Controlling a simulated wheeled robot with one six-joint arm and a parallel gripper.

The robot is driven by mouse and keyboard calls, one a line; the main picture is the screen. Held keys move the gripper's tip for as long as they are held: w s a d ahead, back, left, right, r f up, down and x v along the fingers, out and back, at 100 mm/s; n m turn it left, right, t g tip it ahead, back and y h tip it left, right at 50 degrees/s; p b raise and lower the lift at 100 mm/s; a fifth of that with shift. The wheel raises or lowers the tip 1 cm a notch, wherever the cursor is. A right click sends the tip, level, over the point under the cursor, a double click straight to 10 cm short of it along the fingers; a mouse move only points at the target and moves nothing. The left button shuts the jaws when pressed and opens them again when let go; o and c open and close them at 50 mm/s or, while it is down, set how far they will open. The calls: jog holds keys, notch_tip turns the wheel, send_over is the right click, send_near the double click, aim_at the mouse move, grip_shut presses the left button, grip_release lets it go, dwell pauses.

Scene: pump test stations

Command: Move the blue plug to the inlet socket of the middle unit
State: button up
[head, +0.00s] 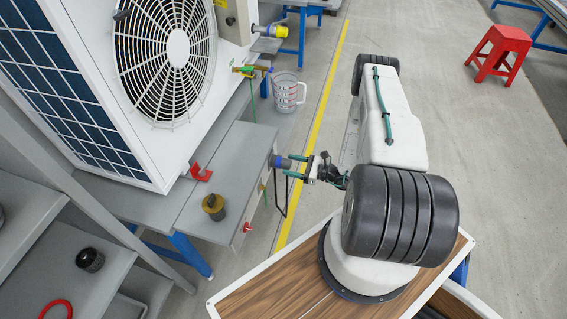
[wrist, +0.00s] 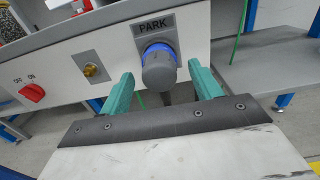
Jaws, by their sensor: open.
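The blue plug (wrist: 158,70), a dark grey body with a blue ring, sits in the socket under the PARK label on a grey panel. It also shows in the head view (head: 281,162) at the bench's right end, with a black cable looping below. My gripper (wrist: 163,80) is open, its two teal fingers on either side of the plug with gaps visible. In the head view my gripper (head: 296,167) reaches left to the plug. I cannot identify the middle unit's inlet socket for certain.
A large white fan unit (head: 130,150) stands on the bench. A yellow connector (head: 272,31) and a measuring jug (head: 287,92) are beyond. A red switch (wrist: 32,93) and brass fitting (wrist: 91,70) share the panel. A red stool (head: 499,50) stands on open floor at right.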

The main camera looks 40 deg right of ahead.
aim_at(284, 163)
jog(key=shift+x, duration=1.8)
jog(key=c, duration=1.3)
jog(key=shift+v, duration=3.05)
